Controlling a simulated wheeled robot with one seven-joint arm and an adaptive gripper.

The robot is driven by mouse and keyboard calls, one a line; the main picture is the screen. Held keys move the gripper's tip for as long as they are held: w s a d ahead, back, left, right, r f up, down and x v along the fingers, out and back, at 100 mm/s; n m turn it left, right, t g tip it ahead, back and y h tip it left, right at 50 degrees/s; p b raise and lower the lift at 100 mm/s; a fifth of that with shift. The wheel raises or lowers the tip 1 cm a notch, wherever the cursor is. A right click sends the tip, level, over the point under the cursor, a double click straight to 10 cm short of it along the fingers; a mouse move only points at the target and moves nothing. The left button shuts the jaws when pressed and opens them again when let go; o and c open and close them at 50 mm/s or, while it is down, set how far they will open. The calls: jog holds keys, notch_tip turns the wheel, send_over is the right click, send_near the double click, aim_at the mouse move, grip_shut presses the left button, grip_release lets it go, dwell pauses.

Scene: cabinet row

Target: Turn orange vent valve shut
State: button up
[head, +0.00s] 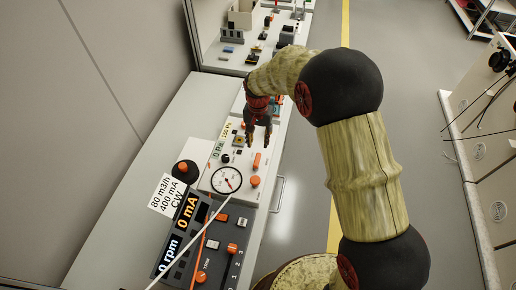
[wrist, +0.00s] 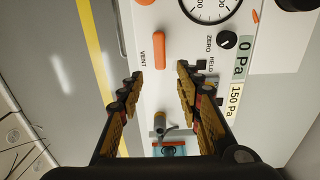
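The orange vent valve is a slim orange lever (wrist: 159,47) on a white panel, beside the printed word VENT. In the wrist view it points up and down the picture, just beyond my fingertips. In the head view the orange lever (head: 257,159) lies near the panel's right edge, just below my gripper. My gripper (wrist: 160,75) is open and empty, with one fingertip on either side of the lever's line and apart from it. In the head view my gripper (head: 259,142) hangs over the panel. Whether the fingers have reached the lever's height is unclear.
A round gauge (head: 226,179) and an orange knob (head: 255,181) sit close to the lever. The wrist view shows a black ZERO knob (wrist: 198,41), a 0 Pa display (wrist: 244,43) and a grey fitting (wrist: 160,122) between the fingers. A cable crosses the dark control unit (head: 190,240).

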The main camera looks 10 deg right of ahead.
jog(key=shift+r, duration=1.25)
jog(key=s+d+r+n+t, duration=0.1)
jog(key=s+d+r, duration=0.3)
jog(key=s+r, duration=0.4)
jog(key=s+d+r+n+t, duration=0.1)
jog(key=s+d+r, duration=0.3)
jog(key=s+r, duration=0.4)
jog(key=s+d+r+n+t, duration=0.2)
jog(key=s+r, duration=0.5)
jog(key=s, duration=0.7)
jog(key=shift+s+d+r+t, duration=0.15)
jog(key=shift+d+r+t, duration=0.25)
jog(key=shift+d+t, duration=0.6)
jog(key=shift+d, duration=0.15)
jog(key=shift+c, duration=0.6)
